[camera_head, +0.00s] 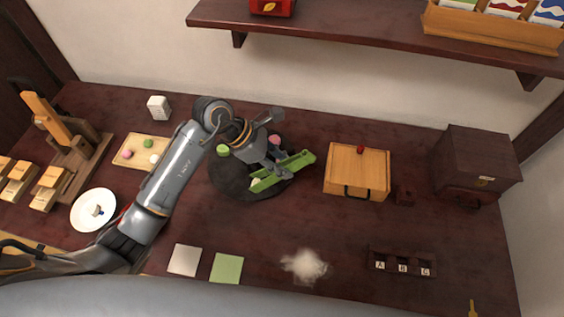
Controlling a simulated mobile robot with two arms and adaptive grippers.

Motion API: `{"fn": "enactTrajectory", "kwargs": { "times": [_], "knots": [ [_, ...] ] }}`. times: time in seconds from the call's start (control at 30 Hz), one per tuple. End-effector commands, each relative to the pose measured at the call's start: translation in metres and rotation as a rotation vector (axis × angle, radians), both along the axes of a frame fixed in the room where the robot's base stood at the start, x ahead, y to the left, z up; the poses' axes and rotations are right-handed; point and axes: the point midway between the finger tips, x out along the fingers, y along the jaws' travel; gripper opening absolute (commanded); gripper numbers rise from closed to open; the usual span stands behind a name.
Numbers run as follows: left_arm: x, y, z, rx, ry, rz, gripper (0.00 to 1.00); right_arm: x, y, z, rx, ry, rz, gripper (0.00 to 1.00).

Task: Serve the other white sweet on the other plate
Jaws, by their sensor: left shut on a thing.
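My left gripper (279,169) is shut on green tongs (300,161), above the right part of a dark round tray (229,186). A small white sweet (255,183) shows at the left end of the tongs; I cannot tell whether they pinch it or it rests on the tray. A green sweet (223,150) and a pink sweet (275,140) are also on the tray, partly beside my arm. A wooden board (136,163) at left holds a pink (127,153), a green (148,143) and a white sweet (154,158). My right gripper is out of view.
A white plate (80,219) with a small grey item stands at left, close to my arm. A wooden box (357,170) and dark cabinet (477,160) stand right. White (184,260) and green (226,268) squares lie in front. A shelf (350,28) overhangs the back.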

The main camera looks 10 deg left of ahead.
Motion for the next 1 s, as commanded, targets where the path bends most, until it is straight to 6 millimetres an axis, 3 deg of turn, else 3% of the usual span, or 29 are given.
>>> {"fn": "enactTrajectory", "kwargs": {
  "times": [0.17,1.0],
  "knots": [
    [0.000,0.000,0.008,0.000,-0.001,0.000,0.00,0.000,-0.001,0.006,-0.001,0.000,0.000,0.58],
    [0.000,0.000,0.110,0.000,-0.002,-0.001,0.00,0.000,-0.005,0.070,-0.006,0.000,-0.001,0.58]
  ]
}}
